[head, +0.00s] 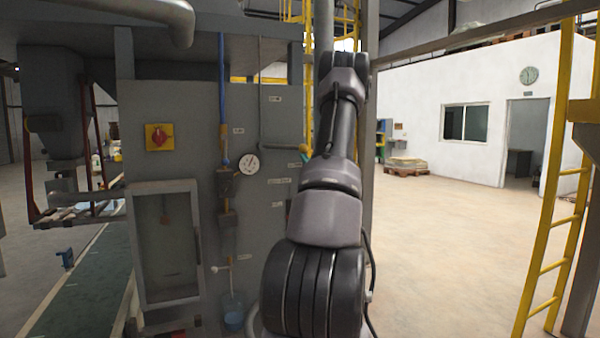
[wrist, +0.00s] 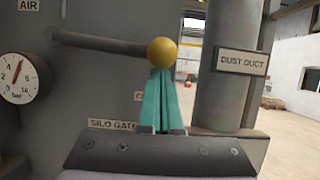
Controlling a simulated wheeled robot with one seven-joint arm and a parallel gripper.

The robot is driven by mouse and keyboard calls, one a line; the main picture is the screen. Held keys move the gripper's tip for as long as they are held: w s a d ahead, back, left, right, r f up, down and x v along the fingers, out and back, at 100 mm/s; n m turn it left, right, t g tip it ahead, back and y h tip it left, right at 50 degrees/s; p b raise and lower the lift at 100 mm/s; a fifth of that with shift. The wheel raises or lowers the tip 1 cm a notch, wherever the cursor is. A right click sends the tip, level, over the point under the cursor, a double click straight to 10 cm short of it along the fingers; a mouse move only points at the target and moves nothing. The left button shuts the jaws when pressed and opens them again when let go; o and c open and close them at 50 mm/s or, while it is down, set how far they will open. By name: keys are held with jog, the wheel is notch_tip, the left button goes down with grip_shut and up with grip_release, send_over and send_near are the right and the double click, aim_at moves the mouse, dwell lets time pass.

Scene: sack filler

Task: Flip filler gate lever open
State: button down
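The gate lever is a dark grey rod (wrist: 105,43) with a yellow ball knob (wrist: 162,51) at its right end. It points right, nearly level, above a "SILO GATE" label (wrist: 112,124). In the head view the lever (head: 282,147) shows just left of my arm. My gripper (wrist: 160,72) has two teal fingers lying together, with no clear gap between them. Their tips are right at the underside of the knob in the wrist view. I cannot tell whether they touch it. In the head view only a bit of teal finger (head: 304,149) shows; my arm hides the rest.
A pressure gauge (wrist: 16,77) is left of the lever. A vertical pipe labelled "DUST DUCT" (wrist: 242,62) stands close on the right. A red switch (head: 159,137) and a yellow ladder (head: 555,200) flank the area. Open floor (head: 450,240) lies to the right.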

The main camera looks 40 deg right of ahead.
jog(key=a+r+n+g+y, duration=0.1)
jog(key=r+n+y, duration=0.3)
jog(key=r+n, duration=0.4)
jog(key=w+a+r+n+y, duration=0.1)
jog(key=a+r+n+y, duration=0.2)
jog(key=r+n, duration=0.6)
jog(key=shift+w+a+g+y, duration=0.15)
jog(key=shift+a+g+y, duration=0.1)
jog(key=shift+g+y, duration=0.2)
jog(key=shift+n, duration=0.3)
jog(key=s+d+f, duration=0.1)
jog(key=s+d, duration=0.1)
jog(key=s, duration=0.3)
jog(key=s+d+f, duration=0.2)
jog(key=s, duration=0.3)
jog(key=shift+s+d+f, duration=0.15)
jog(key=shift+d+f, duration=0.05)
jog(key=shift+f, duration=0.05)
